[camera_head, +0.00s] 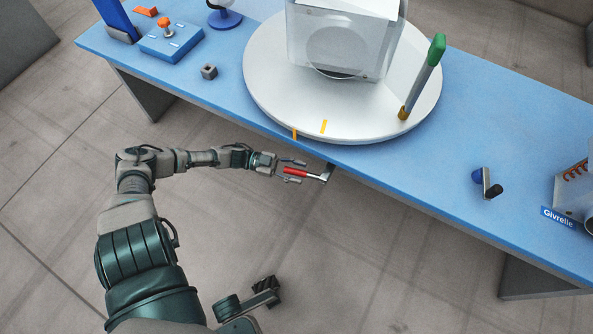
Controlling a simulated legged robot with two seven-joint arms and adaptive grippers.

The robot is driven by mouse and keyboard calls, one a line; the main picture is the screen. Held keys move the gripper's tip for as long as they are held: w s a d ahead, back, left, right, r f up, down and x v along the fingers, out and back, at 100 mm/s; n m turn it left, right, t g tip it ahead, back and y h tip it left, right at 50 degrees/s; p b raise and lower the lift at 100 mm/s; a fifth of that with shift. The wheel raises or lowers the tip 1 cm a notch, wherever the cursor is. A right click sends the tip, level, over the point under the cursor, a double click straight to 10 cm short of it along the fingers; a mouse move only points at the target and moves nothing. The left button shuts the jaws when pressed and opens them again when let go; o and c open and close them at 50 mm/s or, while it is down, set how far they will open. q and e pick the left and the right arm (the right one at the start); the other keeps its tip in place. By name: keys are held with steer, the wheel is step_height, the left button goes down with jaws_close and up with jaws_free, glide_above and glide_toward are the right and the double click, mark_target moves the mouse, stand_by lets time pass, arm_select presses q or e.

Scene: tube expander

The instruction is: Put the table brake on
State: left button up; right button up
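The brake lever is a red handle (297,171) on a grey metal arm (326,172), just below the front edge of the blue table (480,130). The handle points left and lies roughly level. My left gripper (300,171) reaches in from the left with its two fingers apart, one on each side of the red handle. A gap shows between the fingers and the handle, though contact at this size is hard to judge. The round white turntable (275,100) sits on the table above the lever.
A clear box (310,45) and a green-topped post (423,76) stand on the turntable. A blue block with an orange knob (170,42) and a small grey cube (209,71) lie left. A blue-and-black crank (488,184) and a Givrelle label (558,218) are at right.

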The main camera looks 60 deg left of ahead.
arm_select(q)
steer(key=shift+s, duration=0.15)
steer(key=v, duration=1.2)
